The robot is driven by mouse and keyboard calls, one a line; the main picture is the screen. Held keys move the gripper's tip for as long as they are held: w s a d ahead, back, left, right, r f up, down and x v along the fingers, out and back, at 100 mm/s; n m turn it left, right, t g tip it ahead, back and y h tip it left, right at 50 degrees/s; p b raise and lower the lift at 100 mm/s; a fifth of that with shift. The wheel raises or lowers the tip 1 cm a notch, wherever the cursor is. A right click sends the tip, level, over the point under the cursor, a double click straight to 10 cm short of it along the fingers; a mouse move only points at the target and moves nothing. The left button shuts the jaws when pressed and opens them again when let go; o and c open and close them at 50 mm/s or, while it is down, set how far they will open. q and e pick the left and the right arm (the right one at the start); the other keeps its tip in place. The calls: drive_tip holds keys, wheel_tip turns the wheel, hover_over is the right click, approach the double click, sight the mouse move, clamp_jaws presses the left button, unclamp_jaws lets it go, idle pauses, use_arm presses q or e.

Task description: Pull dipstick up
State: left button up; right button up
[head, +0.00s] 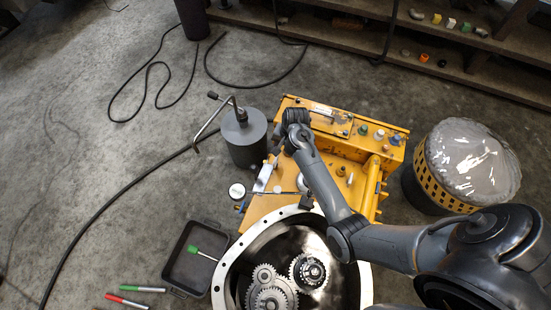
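My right arm comes in from the lower right and reaches over the yellow transmission housing (368,146). My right gripper (291,140) is at the housing's upper left part, close to its surface. Its fingers are small, dark and partly hidden by my wrist, so I cannot tell whether they are open or shut. I cannot make out the dipstick for certain; it may be hidden near my gripper. My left gripper is not in view.
A grey canister (245,140) with a bent handle stands left of the housing. An open round casing with gears (270,290) is in front. A yellow-black drum (468,165) stands right. Hoses cross the floor.

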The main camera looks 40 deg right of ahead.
sight(275, 160)
drive_tip(key=f+b, duration=0.1)
drive_tip(key=f, duration=0.2)
drive_tip(key=w+f+b, duration=0.1)
drive_tip(key=f+b, duration=0.1)
drive_tip(key=f, duration=0.2)
drive_tip(key=w+a+f+b, duration=0.1)
drive_tip(key=f+b, duration=0.1)
drive_tip(key=f, duration=0.1)
drive_tip(key=shift+f, duration=0.4)
drive_tip(key=shift+c, duration=0.3)
clamp_jaws()
drive_tip(key=shift+r, duration=0.1)
idle(0.7)
